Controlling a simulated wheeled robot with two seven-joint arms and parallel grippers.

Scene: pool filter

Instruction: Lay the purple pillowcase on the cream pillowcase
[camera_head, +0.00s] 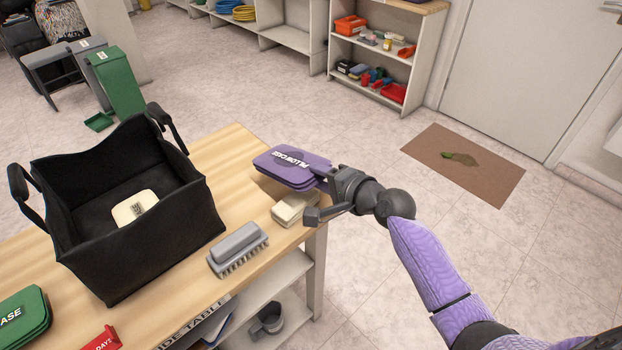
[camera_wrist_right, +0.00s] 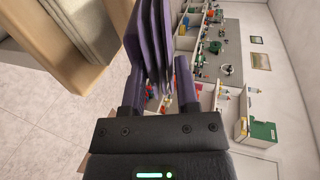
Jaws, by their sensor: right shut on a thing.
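The purple pillowcase (camera_head: 287,166) is a folded, labelled bundle held in the air near the far right corner of the wooden table. My right gripper (camera_head: 322,186) is shut on its right edge. In the wrist view the purple folds (camera_wrist_right: 150,40) run between the two fingers (camera_wrist_right: 158,78). A cream folded cloth (camera_head: 292,209), which looks like the cream pillowcase, lies on the table by its right edge, below and in front of the purple one. It also shows in the wrist view (camera_wrist_right: 85,25), apart from the purple folds. My left gripper is out of view.
A black open bag (camera_head: 190,215) stands on the table (camera_head: 225,145), with a cream labelled item (camera_head: 135,207) inside. A grey brush (camera_head: 238,250) lies near the cream cloth. A green bundle (camera_head: 22,318) and a red item (camera_head: 102,340) are at the front left.

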